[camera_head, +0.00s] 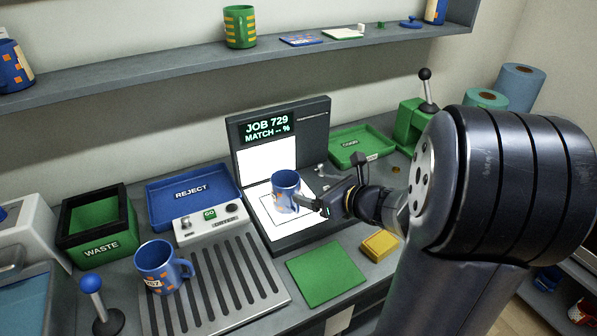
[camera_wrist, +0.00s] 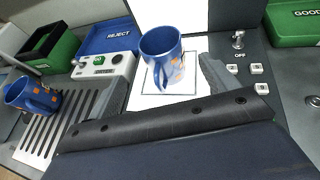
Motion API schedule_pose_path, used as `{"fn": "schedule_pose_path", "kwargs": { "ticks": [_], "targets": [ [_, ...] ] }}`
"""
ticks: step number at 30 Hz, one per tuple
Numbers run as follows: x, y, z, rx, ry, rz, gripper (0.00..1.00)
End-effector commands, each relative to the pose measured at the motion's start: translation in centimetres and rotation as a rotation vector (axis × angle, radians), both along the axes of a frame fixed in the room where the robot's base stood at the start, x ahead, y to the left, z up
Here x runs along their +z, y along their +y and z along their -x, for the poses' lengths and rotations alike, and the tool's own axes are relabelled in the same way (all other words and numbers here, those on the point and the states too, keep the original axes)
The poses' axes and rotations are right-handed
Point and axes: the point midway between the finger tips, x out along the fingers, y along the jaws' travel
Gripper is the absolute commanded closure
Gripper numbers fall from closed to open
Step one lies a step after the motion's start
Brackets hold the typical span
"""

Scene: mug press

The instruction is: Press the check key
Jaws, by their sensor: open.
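The check station (camera_head: 312,135) is a dark stand whose screen (camera_head: 267,128) reads "JOB 729 MATCH -- %". A blue mug with orange squares (camera_head: 286,190) stands upright on its white pad (camera_head: 265,213); it also shows in the wrist view (camera_wrist: 160,52). My gripper (camera_head: 325,207) is open beside the mug's handle side. In the wrist view its fingers (camera_wrist: 165,88) are spread wide, with the mug beyond and between them. Small pale keys (camera_wrist: 257,69) sit right of the pad, below a switch marked OFF (camera_wrist: 238,41). Their labels are too small to read, so I cannot tell which is check.
A control box with a green GO key (camera_head: 210,214) stands left of the station. A second blue mug (camera_head: 162,266) stands on the slatted rack (camera_head: 225,275). Blue REJECT (camera_head: 190,188), green WASTE (camera_head: 98,245) and green GOOD (camera_head: 360,147) trays surround the area. A yellow block (camera_head: 380,245) lies at front.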

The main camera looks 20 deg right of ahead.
Motion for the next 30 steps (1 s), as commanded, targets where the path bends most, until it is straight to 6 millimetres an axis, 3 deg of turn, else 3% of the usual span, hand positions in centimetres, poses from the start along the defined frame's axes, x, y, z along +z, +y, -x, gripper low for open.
{"fn": "schedule_pose_path", "kwargs": {
  "ticks": [30],
  "targets": [
    [0.0,0.0,0.0,0.0,0.0,0.0,1.0]
  ]
}}
